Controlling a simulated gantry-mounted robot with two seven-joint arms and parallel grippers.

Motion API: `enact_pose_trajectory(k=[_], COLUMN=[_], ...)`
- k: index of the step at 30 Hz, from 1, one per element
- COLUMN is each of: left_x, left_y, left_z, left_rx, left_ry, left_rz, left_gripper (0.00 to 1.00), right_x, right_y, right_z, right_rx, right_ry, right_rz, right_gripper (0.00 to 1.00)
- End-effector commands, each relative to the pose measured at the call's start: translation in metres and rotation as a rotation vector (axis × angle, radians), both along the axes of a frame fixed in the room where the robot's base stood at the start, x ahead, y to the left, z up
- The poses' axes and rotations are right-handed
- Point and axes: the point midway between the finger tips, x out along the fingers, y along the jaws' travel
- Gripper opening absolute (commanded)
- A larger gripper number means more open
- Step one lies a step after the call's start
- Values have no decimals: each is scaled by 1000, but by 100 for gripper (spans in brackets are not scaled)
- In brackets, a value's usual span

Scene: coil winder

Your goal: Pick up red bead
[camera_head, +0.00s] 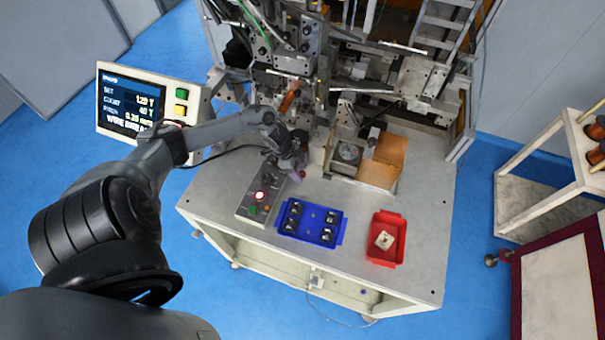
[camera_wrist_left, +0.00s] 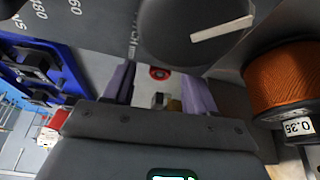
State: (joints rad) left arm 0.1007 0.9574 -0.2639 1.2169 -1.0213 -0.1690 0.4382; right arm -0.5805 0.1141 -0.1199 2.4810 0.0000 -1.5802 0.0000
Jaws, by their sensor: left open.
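A small red round piece with a dark centre, which looks like the red bead (camera_wrist_left: 159,72), lies on a pale patch between the fingers in the left wrist view. I cannot make it out in the head view. My left gripper (camera_head: 297,173) is at the coil winder's table, right of the button panel and behind the blue tray. Its purple fingers (camera_wrist_left: 158,84) are apart in the left wrist view, one on each side of the red piece. I cannot tell whether they touch it. My right gripper is not in view.
The button panel (camera_head: 255,197) and blue tray (camera_head: 335,234) with dark parts stand near the gripper. A red tray (camera_head: 375,252) holding a pale piece is to the right. An orange wire spool (camera_wrist_left: 284,82) is close on the right in the wrist view.

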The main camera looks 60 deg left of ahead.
Motion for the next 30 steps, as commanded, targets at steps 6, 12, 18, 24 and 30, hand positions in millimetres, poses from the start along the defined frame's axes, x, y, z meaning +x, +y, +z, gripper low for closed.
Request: enact_pose_trajectory(k=[6,12,18,24,30], left_x=[0,0,0,0,0], left_y=[0,0,0,0,0], left_z=[-1,-1,-1,-1,2], left_rx=[1,1,1,1,1], left_ry=[1,1,1,1,0], left_rz=[0,0,0,0,0], left_gripper=[57,31,0,0,0], right_x=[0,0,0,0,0], right_y=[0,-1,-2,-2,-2], right_z=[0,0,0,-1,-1], right_rx=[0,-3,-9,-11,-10], right_ry=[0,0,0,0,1], right_rz=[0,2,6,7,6], right_gripper=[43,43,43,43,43])
